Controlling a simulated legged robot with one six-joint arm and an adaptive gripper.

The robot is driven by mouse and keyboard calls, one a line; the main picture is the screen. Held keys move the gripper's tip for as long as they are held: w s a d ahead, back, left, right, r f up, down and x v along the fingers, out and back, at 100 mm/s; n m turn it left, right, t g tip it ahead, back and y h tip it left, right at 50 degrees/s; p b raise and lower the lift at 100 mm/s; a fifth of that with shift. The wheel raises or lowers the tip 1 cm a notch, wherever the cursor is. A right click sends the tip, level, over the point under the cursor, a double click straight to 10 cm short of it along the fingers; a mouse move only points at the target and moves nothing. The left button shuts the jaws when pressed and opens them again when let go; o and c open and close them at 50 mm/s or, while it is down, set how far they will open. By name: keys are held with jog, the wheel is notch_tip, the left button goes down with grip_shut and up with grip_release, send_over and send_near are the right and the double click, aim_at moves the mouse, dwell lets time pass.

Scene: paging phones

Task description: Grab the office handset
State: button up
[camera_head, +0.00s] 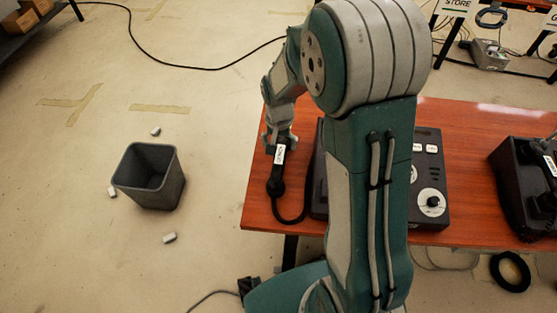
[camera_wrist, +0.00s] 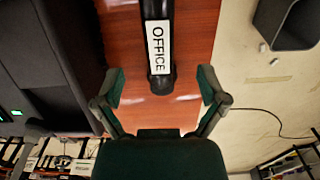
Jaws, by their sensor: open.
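The office handset (camera_head: 276,176) is black with a white label reading OFFICE. It lies near the left edge of the wooden table (camera_head: 262,216), and its cord curves toward the black phone base (camera_head: 432,180). In the wrist view the handset (camera_wrist: 159,78) comes down from the top, its end between my open fingers without visible contact. My gripper (camera_head: 281,141) is at the handset's far end in the head view. In the wrist view my gripper (camera_wrist: 162,84) is spread wide and empty. My arm hides part of the phone base.
A second black phone (camera_head: 520,190) stands at the right of the table. A grey bin (camera_head: 150,178) stands on the floor at the left, with small white pieces around it. A dark box-shaped body (camera_wrist: 55,45) is left of the handset in the wrist view.

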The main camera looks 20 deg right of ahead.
aim_at(279, 156)
jog(key=shift+d+f, duration=0.15)
jog(key=shift+f, duration=0.6)
notch_tip(279, 156, down, 5)
jog(key=shift+w+r, duration=0.1)
grip_shut()
